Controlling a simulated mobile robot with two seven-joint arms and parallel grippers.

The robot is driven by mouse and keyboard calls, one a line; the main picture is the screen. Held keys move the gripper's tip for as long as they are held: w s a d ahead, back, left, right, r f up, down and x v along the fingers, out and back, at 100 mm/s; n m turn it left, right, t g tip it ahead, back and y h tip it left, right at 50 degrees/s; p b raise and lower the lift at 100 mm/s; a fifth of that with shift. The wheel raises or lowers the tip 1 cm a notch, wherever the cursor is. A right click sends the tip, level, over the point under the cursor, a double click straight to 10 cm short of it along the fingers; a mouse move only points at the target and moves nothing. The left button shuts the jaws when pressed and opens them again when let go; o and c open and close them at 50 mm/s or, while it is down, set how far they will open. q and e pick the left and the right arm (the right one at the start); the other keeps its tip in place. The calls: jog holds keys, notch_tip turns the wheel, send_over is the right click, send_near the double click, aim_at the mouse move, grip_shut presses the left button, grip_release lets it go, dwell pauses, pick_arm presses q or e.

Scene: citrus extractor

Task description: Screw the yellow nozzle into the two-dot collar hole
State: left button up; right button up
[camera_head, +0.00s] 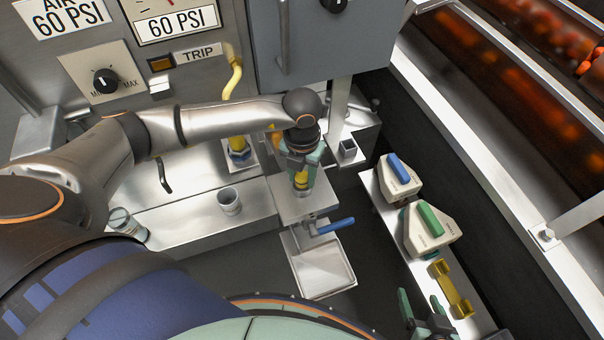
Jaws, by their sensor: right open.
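My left gripper (301,168) points down over a small metal stand in the middle. A yellow piece (301,181), which looks like the nozzle, shows directly under its green fingers, at a pale ring on the stand. The fingers and wrist hide its upper part, so I cannot tell whether they grip it or how deep it sits. I cannot make out dots on either collar. My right gripper (420,302) is open and empty at the lower right, left of a yellow double-ended part (452,288).
A blue-handled lever (334,226) juts from the stand above a square tray (322,268). A metal cup (229,201) stands on the steel ledge at left. Blocks with a blue handle (398,169) and a green handle (430,218) sit on the right shelf.

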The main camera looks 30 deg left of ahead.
pick_arm(q)
jog(key=shift+c, duration=1.2)
jog(key=m, duration=0.6)
jog(key=shift+m, duration=0.3)
jog(key=m, duration=0.5)
jog(key=o, duration=0.8)
jog(key=shift+c, duration=0.2)
jog(key=n, duration=0.4)
jog(key=shift+n, duration=0.4)
jog(key=n, duration=0.6)
jog(key=shift+n, duration=0.4)
